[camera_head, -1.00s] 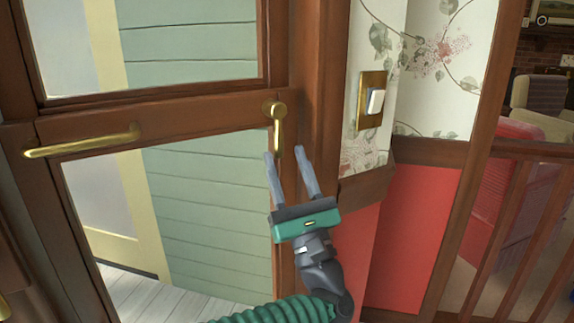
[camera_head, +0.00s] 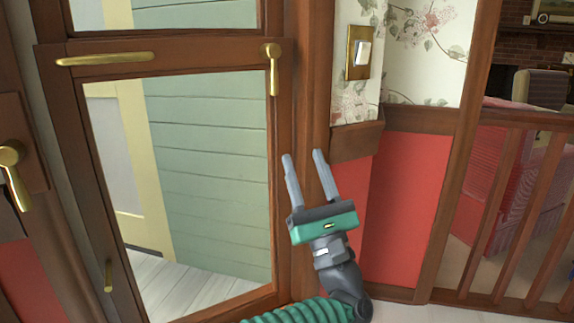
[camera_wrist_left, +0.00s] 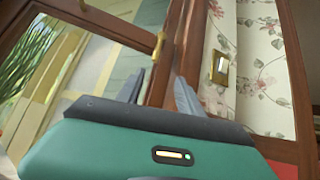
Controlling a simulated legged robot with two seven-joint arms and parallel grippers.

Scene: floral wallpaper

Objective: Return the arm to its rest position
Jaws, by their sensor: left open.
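My left gripper (camera_head: 305,158) is in the middle of the head view, its two grey fingers apart and pointing up, with nothing between them. Its green and dark body and ribbed green arm come in from the bottom. It stands in front of the wooden door frame, below and right of the brass lever handle (camera_head: 273,72), and clear of it in the picture. In the left wrist view, the open fingers of the gripper (camera_wrist_left: 158,88) show above its green body, with the brass handle (camera_wrist_left: 158,45) beyond them. My right gripper is not in view.
A glazed wooden door (camera_head: 282,190) with a horizontal brass bar (camera_head: 105,59) stands ahead. A brass-plated light switch (camera_head: 361,53) is on the floral wall at right. A wooden railing (camera_head: 520,215) is at far right. Another brass handle (camera_head: 14,172) is at the left edge.

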